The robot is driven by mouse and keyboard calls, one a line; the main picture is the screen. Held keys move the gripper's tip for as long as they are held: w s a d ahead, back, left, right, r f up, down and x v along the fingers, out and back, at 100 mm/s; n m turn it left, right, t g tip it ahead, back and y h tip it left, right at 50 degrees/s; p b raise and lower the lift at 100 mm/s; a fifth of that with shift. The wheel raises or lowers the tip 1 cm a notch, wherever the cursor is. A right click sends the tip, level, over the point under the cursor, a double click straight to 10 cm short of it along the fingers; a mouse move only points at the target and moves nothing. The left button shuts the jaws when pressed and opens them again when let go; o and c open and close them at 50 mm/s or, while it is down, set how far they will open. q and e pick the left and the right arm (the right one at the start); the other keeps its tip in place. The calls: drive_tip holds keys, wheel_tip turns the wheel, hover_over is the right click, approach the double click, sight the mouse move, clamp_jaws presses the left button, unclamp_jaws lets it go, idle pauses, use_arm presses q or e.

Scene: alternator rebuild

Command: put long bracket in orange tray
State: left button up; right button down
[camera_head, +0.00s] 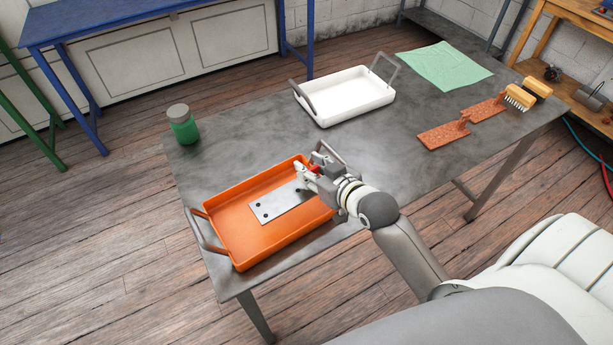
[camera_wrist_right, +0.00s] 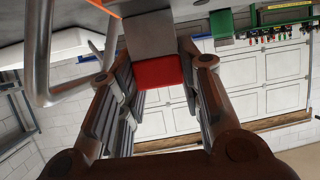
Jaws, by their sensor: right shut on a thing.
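The long bracket (camera_head: 281,206) is a flat grey metal plate with dark holes, over the floor of the orange tray (camera_head: 240,190), inside its rim. I cannot tell whether it touches the tray floor. My right gripper (camera_head: 309,178) is at the tray's right end, shut on the bracket's near end. In the right wrist view the grey bracket (camera_wrist_right: 149,35) and a red piece (camera_wrist_right: 158,72) show between the fingers. A strip of the orange tray shows at the top there. My left gripper is not in view.
A white tray (camera_head: 322,111) with grey handles stands behind. A green jar (camera_head: 182,124) stands at the left table edge. The table centre (camera_head: 385,150) is clear.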

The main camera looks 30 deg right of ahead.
drive_tip(key=shift+w+a+f, duration=0.15)
drive_tip(key=shift+w+f, duration=0.35)
drive_tip(key=shift+w+a+f, duration=0.15)
drive_tip(key=shift+w+f, duration=0.35)
wheel_tip(320, 180, down, 2)
drive_tip(key=shift+p, duration=0.45)
drive_tip(key=shift+f, duration=0.45)
drive_tip(key=shift+f, duration=0.15)
drive_tip(key=c, duration=1)
unclamp_jaws()
drive_tip(key=shift+s+f, duration=0.1)
drive_tip(key=shift+s, duration=0.1)
drive_tip(key=b+v, duration=0.1)
drive_tip(key=v, duration=1.1)
